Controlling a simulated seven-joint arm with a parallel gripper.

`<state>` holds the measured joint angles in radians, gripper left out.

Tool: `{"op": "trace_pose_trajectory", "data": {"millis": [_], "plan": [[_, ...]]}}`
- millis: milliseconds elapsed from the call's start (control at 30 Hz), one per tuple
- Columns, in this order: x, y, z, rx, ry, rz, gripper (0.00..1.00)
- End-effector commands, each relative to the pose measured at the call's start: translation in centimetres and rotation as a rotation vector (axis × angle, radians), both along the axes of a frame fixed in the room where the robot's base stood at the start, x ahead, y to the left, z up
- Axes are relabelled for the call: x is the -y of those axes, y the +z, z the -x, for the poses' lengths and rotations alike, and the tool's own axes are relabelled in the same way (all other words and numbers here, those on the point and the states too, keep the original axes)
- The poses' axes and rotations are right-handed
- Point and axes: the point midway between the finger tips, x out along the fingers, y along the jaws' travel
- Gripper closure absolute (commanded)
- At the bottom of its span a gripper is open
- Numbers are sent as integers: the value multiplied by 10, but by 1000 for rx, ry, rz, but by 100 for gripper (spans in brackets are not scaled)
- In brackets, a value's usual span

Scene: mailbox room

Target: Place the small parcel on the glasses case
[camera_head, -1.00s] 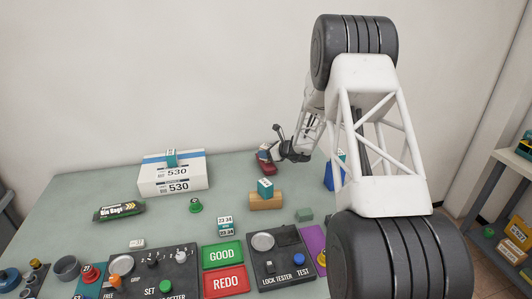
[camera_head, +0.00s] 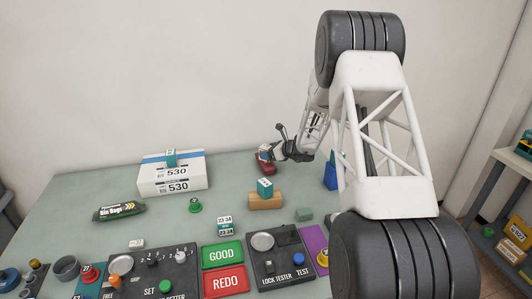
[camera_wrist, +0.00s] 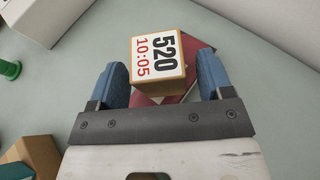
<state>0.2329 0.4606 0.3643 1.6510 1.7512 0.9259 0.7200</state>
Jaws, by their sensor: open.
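The small parcel is a tan cube with a white top label reading 520 10:05 (camera_wrist: 158,58). In the wrist view it sits over a dark red case (camera_wrist: 197,88), which I take for the glasses case; only parts of the case show around it. My gripper (camera_wrist: 162,62) is open, with one blue finger on each side of the parcel and a visible gap at both sides. In the head view my gripper (camera_head: 279,151) is at the back of the table by the red case (camera_head: 264,167), with the parcel (camera_head: 264,149) showing small above it.
A large white 530 box (camera_head: 172,185) stands to the left. A wooden block (camera_head: 265,202) with a teal-labelled cube (camera_head: 265,186) on it stands in front. A blue object (camera_head: 330,177) is to the right, partly behind my arm.

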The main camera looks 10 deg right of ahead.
Motion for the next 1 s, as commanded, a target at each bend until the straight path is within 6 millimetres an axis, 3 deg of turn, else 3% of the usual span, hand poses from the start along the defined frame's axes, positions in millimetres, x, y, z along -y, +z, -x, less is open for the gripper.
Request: {"op": "trace_pose_trajectory", "data": {"millis": [500,1000], "plan": [[36,22,35,1,-1,0,27],[38,23,37,1,0,1,27]]}}
